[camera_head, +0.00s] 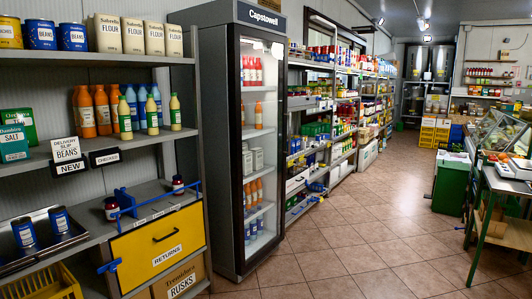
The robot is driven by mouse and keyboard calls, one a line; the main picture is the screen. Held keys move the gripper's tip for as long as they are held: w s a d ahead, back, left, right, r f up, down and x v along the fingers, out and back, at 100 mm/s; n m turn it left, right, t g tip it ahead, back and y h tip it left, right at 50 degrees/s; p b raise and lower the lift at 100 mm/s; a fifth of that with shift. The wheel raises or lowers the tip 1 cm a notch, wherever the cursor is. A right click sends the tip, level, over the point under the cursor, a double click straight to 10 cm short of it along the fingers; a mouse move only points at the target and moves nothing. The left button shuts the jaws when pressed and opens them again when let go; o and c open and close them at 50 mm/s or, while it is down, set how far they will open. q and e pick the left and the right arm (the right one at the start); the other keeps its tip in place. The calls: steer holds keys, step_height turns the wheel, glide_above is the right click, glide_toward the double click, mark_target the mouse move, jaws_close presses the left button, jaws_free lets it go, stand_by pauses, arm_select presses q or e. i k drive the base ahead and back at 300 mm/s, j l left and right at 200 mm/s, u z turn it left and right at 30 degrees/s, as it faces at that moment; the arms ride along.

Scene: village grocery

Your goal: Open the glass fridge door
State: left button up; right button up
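The fridge (218,130) is a tall dark grey cabinet with a "Capstowell" sign (263,18) on top. It stands left of the middle of the head view, at the end of the left shelf. Its glass door (272,100) has a dark frame and faces right, toward the aisle. The door looks closed. Bottles (253,192) and other goods show on several shelves behind the glass. I cannot make out a handle clearly. Neither of my grippers shows in the head view.
A shelf (150,59) with flour bags, cans and bottles fills the left, with a yellow "Returns" drawer (155,255) below. Stocked shelves (310,140) continue beyond the fridge. A counter table (505,183) and green bin (449,185) stand right. The tiled floor (360,230) between is clear.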

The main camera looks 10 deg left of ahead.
mark_target(235, 31)
steer(key=i, duration=1.2)
steer(key=l+z, duration=0.05)
